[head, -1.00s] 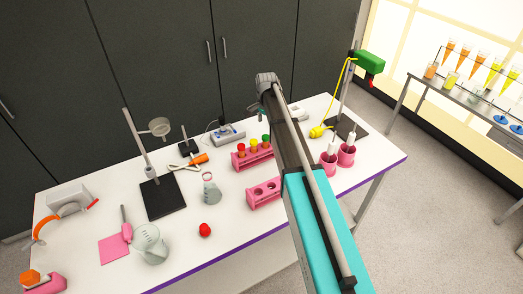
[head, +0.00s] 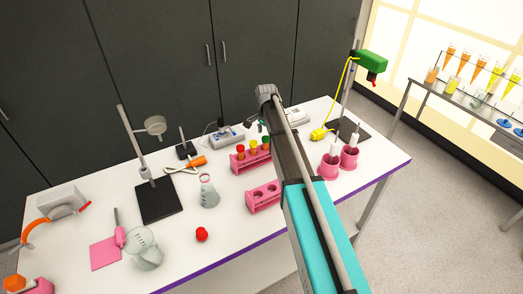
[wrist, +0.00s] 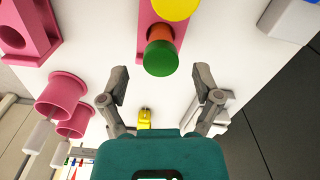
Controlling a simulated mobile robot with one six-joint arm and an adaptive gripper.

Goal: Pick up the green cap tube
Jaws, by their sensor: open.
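The green cap tube (wrist: 161,59) stands at the end of a pink rack (wrist: 146,16) in the wrist view. An orange-red part shows just behind its cap. In the head view the green cap (head: 265,140) is partly hidden by my arm. My gripper (wrist: 161,81) is open and empty, its two fingers apart on either side of the cap in the picture. The cap appears slightly beyond the line between the fingertips, and no contact shows. In the head view my gripper is mostly hidden behind my arm.
A yellow cap tube (head: 253,143) and a red cap tube (head: 240,148) share the rack. An empty pink rack (head: 262,203) stands in front. Pink cups (head: 329,168) stand right, near a stand with a yellow cable.

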